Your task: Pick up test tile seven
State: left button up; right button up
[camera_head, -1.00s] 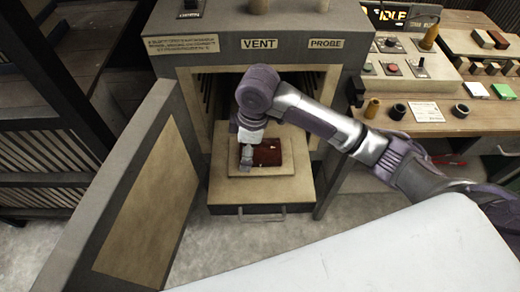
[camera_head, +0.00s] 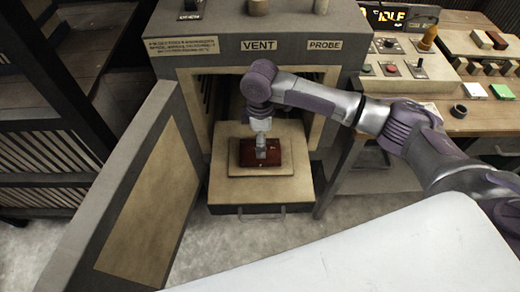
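A dark red tile (camera_head: 247,151) lies on a pale square slab (camera_head: 238,171) on the pulled-out shelf of the kiln-like chamber. No number can be read on it, so I cannot tell if it is tile seven. My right gripper (camera_head: 261,154) points down over the middle of the tile and hides part of it. Its fingers are too small to tell whether they are open or shut, or whether they touch the tile. My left gripper is not in view.
The chamber (camera_head: 290,52) has VENT and PROBE labels, and its door (camera_head: 150,190) stands open at the left. The shelf (camera_head: 290,190) has a front handle. A workbench (camera_head: 440,122) at the right holds buttons, coloured tiles and an IDLE display (camera_head: 390,14).

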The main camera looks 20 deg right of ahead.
jog(key=shift+s+f+p, duration=0.1)
jog(key=shift+f+p, duration=0.25)
jog(key=shift+f, duration=2.05)
jog(key=c, duration=1)
